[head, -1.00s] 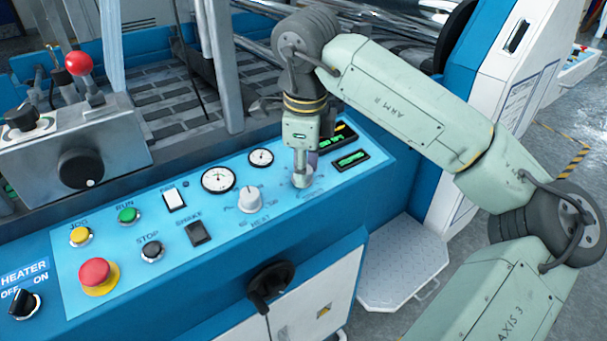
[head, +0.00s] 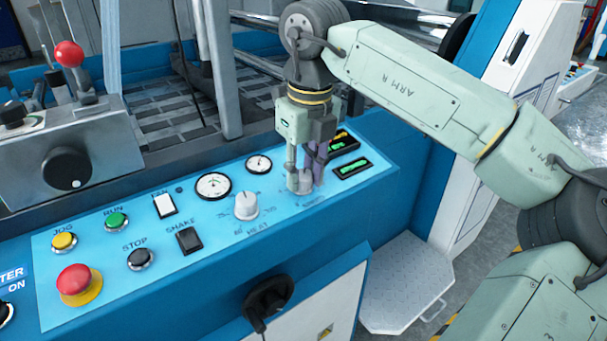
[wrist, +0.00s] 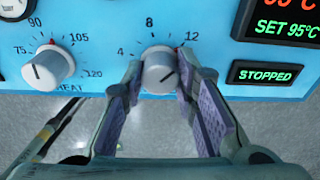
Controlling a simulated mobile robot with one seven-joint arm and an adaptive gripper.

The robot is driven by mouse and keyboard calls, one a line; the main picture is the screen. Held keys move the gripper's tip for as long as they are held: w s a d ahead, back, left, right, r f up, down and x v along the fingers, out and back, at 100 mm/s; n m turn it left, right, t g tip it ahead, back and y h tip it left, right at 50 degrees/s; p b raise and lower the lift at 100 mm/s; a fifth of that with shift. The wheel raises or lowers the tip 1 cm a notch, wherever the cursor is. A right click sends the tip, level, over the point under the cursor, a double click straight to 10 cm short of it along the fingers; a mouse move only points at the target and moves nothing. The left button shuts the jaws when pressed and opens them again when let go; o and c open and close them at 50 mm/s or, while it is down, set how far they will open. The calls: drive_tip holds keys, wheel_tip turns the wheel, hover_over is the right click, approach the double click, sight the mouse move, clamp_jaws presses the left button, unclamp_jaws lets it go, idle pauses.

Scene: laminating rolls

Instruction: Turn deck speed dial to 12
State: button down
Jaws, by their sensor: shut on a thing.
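The deck speed dial (wrist: 158,60) is a pale grey knob on the blue panel, with a scale marked 4, 8 and 12 around it. Its dark pointer line is on the right side of the knob, slanting up and right, roughly toward the 12 side. My gripper (wrist: 160,78) has one finger on each side of the knob and is shut on it. In the head view my gripper (head: 305,184) points down at the panel's right part and mostly hides the dial.
The similar heat dial (wrist: 48,68) is close on the left. Displays at the right read SET 95°C and STOPPED (wrist: 265,74). A black handle (head: 268,298) juts out below.

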sight(308, 180)
idle(0.3)
drive_tip(key=c, duration=1.3)
unclamp_jaws()
drive_tip(key=r, duration=0.8)
drive_tip(key=s+r, duration=0.1)
drive_tip(key=r, duration=0.3)
drive_tip(key=shift+d, duration=0.4)
drive_tip(key=shift+s+f, duration=0.1)
